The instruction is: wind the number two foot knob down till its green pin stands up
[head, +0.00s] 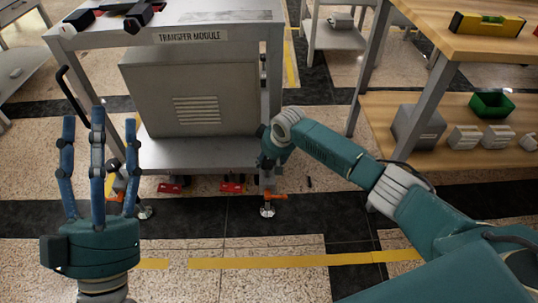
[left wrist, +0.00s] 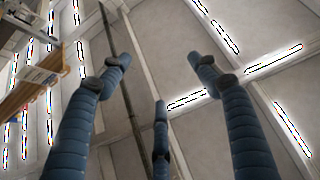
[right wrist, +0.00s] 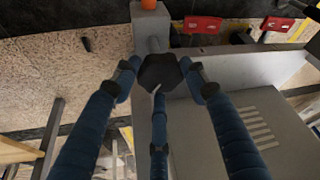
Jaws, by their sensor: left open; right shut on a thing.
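The transfer module (head: 190,90) is a grey cart on levelling feet. Its front right foot (head: 267,211) stands on the floor below an orange piece (head: 273,196); its front left foot (head: 143,212) also shows. My right gripper (head: 268,148) is at the front right leg. In the right wrist view my right gripper (right wrist: 162,78) is shut on a dark faceted knob (right wrist: 160,70) beside that leg. No number and no green pin can be made out; the fingers and leg hide part of this area. My left gripper (head: 100,130) is open and empty, pointing up left of the cart.
Red pieces (head: 231,187) lie low under the cart, also in the right wrist view (right wrist: 203,25). A wooden bench (head: 475,40) with a yellow level (head: 487,23), green bin (head: 491,103) and grey blocks stands right. Floor in front of the cart is clear.

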